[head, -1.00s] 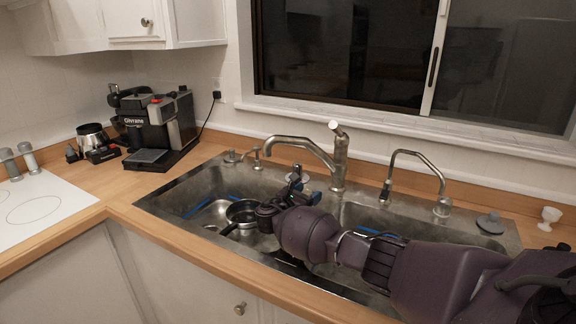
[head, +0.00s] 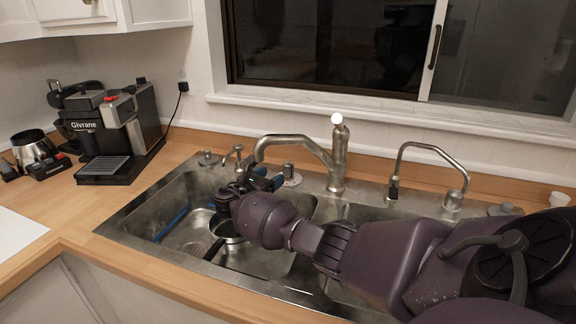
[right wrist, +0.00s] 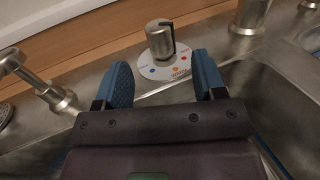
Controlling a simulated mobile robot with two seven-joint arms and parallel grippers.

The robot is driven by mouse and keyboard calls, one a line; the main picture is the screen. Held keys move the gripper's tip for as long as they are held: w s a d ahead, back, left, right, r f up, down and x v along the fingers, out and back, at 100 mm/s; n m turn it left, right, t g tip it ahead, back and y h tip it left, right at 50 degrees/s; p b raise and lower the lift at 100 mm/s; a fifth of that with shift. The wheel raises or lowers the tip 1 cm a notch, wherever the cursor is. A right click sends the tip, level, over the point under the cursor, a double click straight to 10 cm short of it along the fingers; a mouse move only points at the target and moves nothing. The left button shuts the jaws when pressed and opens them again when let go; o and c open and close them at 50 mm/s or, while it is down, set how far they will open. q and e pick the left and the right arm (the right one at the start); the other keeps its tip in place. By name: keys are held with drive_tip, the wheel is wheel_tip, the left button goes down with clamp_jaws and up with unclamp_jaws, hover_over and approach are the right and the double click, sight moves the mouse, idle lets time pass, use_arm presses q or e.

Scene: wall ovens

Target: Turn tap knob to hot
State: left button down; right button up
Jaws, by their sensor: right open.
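The tap knob (right wrist: 159,40) is a short metal cylinder with a dark pointer line. It stands on a white round plate (right wrist: 171,66) with blue, orange and red marks, on the sink's back ledge. In the head view the knob (head: 288,169) shows left of the main tap (head: 337,160). My right gripper (right wrist: 160,80) is open and empty. Its blue fingertips point at the knob, one toward each side, just short of it and apart from it. In the head view the right gripper (head: 262,180) is over the left basin's back part. My left gripper is not in view.
A curved spout reaches left from the main tap. A small tap (head: 238,157) stands left of the knob, and a thin arched tap (head: 425,165) stands right. A pan (head: 229,229) lies in the left basin. A coffee machine (head: 112,130) stands on the left counter.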

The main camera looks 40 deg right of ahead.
sight(285, 168)
drive_tip(key=d, duration=0.3)
drive_tip(key=w+d+b, duration=0.1)
drive_tip(key=d, duration=0.5)
drive_tip(key=shift+w+f+b, duration=0.1)
drive_tip(key=shift+w+b, duration=0.1)
drive_tip(key=shift+b, duration=0.1)
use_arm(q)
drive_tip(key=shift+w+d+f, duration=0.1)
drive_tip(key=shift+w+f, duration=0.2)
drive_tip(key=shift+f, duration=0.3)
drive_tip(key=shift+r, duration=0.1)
use_arm(e)
drive_tip(key=c, duration=0.9)
drive_tip(key=shift+r+n+t+p, duration=0.4)
drive_tip(key=shift+t+p, duration=0.2)
drive_tip(key=shift+p, duration=0.15)
drive_tip(key=shift+f+n+t+p, duration=0.1)
drive_tip(key=shift+n+t+p, duration=0.2)
drive_tip(key=shift+t+p, duration=0.25)
drive_tip(key=shift+f+t, duration=0.25)
drive_tip(key=o, duration=0.9)
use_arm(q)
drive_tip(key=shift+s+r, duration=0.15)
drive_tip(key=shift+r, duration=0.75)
